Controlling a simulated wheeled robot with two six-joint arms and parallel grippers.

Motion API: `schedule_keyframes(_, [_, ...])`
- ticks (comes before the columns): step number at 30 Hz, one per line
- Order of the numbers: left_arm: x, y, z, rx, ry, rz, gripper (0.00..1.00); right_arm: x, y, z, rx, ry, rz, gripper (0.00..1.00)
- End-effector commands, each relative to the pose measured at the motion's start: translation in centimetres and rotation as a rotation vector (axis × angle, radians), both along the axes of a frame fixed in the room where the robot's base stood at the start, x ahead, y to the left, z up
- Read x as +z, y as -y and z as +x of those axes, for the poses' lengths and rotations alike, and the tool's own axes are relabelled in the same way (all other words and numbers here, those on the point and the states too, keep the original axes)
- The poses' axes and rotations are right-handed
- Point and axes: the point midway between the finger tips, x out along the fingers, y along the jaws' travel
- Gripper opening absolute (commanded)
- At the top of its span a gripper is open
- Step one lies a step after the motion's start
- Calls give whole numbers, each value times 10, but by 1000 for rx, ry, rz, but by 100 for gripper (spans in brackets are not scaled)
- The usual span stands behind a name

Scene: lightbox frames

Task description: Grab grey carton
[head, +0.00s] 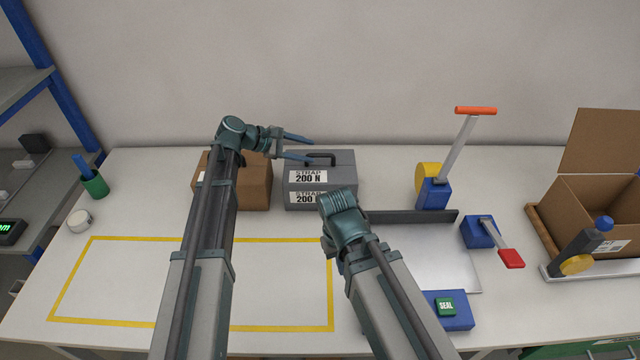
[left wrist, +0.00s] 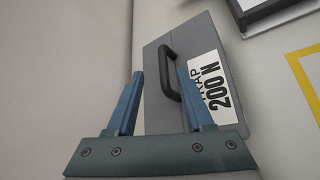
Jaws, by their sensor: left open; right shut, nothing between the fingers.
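The grey carton (head: 340,178) stands on the bench behind my arms, with a dark handle (head: 320,157) on top and white "STRAP 200 N" labels on its front. In the left wrist view the grey carton (left wrist: 158,116) and its handle (left wrist: 168,72) lie beyond my fingers. My left gripper (head: 308,149) is open and empty, its fingers near the carton's top left, by the handle. In the left wrist view the handle appears between the fingertips (left wrist: 160,72); contact cannot be told. My right gripper (head: 345,230) is in front of the carton, its fingers mostly hidden by the wrist.
A brown carton (head: 258,182) stands directly left of the grey one, partly behind my left arm. To the right are a metal plate with a dark back edge (head: 410,217), a blue lever tool (head: 433,194) and an open cardboard box (head: 605,205). The yellow-taped area (head: 100,322) is clear.

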Motion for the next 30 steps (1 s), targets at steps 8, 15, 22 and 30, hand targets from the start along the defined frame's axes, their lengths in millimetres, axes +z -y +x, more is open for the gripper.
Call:
schedule_keyframes(8, [-3,4,1,-1,-1,0,52,-3,0,0,0,0,0,0])
schedule_keyframes(15, [-24,25,6,-2,0,0,52,-24,0,0,0,0,0,0])
schedule_keyframes(22, [-33,44,13,-1,0,1,52,-33,0,0,0,0,0,0])
schedule_keyframes(30, [-32,44,12,0,0,0,36,-31,0,0,0,0,0,0])
